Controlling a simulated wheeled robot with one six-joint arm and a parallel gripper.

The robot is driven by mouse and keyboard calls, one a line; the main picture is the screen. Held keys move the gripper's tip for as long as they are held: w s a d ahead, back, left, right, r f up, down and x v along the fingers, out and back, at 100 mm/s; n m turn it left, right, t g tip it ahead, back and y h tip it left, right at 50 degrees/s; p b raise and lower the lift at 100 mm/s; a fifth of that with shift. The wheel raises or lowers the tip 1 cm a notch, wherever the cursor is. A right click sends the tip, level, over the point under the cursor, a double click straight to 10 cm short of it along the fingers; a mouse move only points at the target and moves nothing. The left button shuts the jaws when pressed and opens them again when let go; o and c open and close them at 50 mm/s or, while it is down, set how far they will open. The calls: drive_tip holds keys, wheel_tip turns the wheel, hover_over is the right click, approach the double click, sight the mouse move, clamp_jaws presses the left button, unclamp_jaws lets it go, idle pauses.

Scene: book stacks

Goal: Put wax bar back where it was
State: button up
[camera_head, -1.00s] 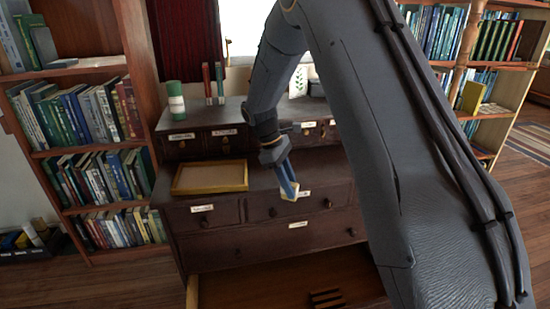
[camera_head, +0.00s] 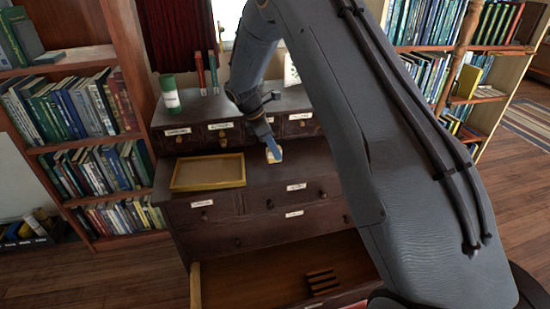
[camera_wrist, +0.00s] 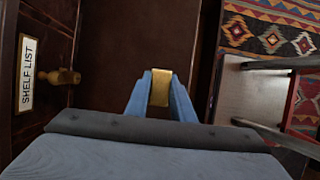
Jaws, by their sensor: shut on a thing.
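The wax bar (camera_wrist: 160,88) is a small yellow block. In the wrist view it sits between the blue fingertips of my gripper (camera_wrist: 161,92), which is shut on it. In the head view my gripper (camera_head: 272,153) is over the dark cabinet's top (camera_head: 262,178), to the right of a yellow-rimmed tray (camera_head: 208,187), with a bit of the pale bar showing at its tips. I cannot tell whether the bar touches the surface. The tray looks empty.
An open lower drawer (camera_head: 240,278) juts out in front, with a slotted dark piece (camera_head: 322,282) inside. A green-and-white canister (camera_head: 170,94) and red upright items (camera_head: 200,72) stand on the raised back. Bookshelves flank the cabinet. A labelled small drawer (camera_wrist: 28,75) shows beside my gripper.

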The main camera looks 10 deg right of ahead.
drive_tip(key=shift+f+p, duration=0.3)
drive_tip(key=shift+f, duration=1.5)
drive_tip(key=shift+f, duration=0.15)
drive_tip(key=o, duration=1)
drive_tip(key=b+v, duration=0.2)
drive_tip(key=v, duration=0.9)
drive_tip(key=s+d+m+y, duration=0.2)
drive_tip(key=s+m, duration=0.7)
drive_tip(key=s, duration=0.8)
drive_tip(key=s+d+r+m+y, duration=0.1)
drive_tip(key=s+m, duration=0.8)
drive_tip(key=s, duration=0.9)
drive_tip(key=shift+d+y, duration=0.5)
drive_tip(key=shift+y, duration=0.3)
drive_tip(key=shift+r, duration=0.15)
